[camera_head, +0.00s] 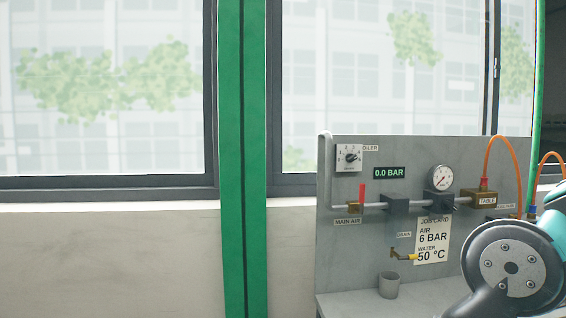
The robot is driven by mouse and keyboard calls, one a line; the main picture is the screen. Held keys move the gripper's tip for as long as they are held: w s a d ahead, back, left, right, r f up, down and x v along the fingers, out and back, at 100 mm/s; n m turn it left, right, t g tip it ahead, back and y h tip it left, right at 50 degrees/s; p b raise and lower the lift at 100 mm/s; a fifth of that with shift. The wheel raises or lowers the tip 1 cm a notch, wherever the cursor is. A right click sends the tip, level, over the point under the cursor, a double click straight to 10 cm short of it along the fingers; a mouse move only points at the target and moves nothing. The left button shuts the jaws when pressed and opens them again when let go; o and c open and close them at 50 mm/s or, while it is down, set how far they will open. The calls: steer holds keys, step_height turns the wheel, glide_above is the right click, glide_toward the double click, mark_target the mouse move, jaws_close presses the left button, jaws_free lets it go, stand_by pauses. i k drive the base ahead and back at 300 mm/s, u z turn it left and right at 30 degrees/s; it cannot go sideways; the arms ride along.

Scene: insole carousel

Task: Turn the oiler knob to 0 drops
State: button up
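The oiler knob (351,158) is a small black knob on a pale square dial plate (342,165), at the upper left of a grey panel (345,260). A label reading OILER (370,148) is to its right. The dial marks around the knob are too small to read, and I cannot tell which mark it points to. My gripper is not in view. Only a dark, round joint of my arm with a teal part shows at the lower right, well apart from the knob, covering the panel's lower right.
A 0.0 BAR display (389,173), a gauge (440,178), a red main air handle (362,193) and a grey pipe (373,206) are near the knob. A job card (432,240), drain tap (403,256) and cup (389,285) are lower. Orange hoses (501,140) arch at right.

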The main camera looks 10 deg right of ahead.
mark_target(349, 158)
steer(key=u, duration=0.95)
steer(key=i, duration=0.65)
steer(key=z, duration=0.5)
